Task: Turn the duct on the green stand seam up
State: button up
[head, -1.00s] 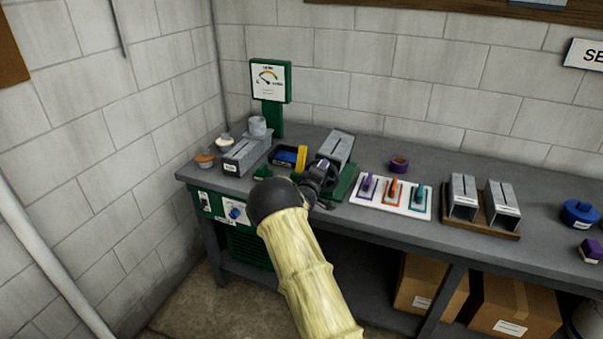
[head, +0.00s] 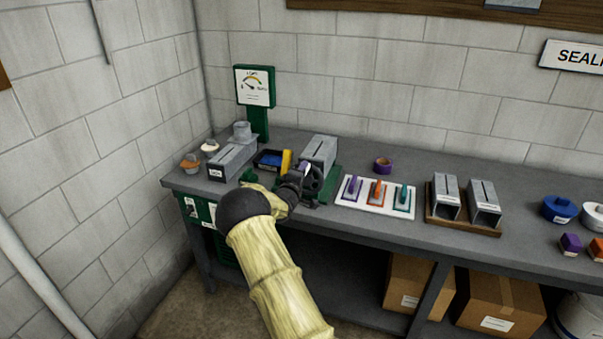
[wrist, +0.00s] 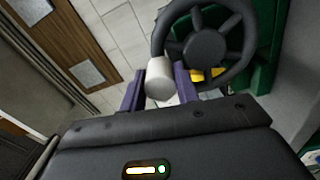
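The duct (head: 322,148) is a grey metal box on the green stand (head: 333,182); a dark lengthwise line shows on its upward face. A dark spoked handwheel (head: 313,178) stands at its near end, and the wheel also fills the top of the wrist view (wrist: 205,45). My gripper (head: 301,175) is at the wheel, partly hidden by my wrist. In the wrist view its two purple fingers (wrist: 159,85) stand on either side of the wheel's light-grey handle (wrist: 159,76) and appear to touch it.
A green gauge sign (head: 254,87), another grey duct (head: 232,160) and a blue-black tray (head: 268,160) are left of the stand. A white board with coloured tools (head: 350,205) and two ducts on a wooden base (head: 462,226) are right. Cardboard boxes (head: 497,301) sit below.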

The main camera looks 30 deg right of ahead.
jog(key=o, duration=0.4)
jog(key=shift+a, duration=0.1)
jog(key=shift+o, duration=0.2)
jog(key=b+v, duration=0.3)
jog(key=v, duration=1.4)
jog(key=shift+s, duration=0.15)
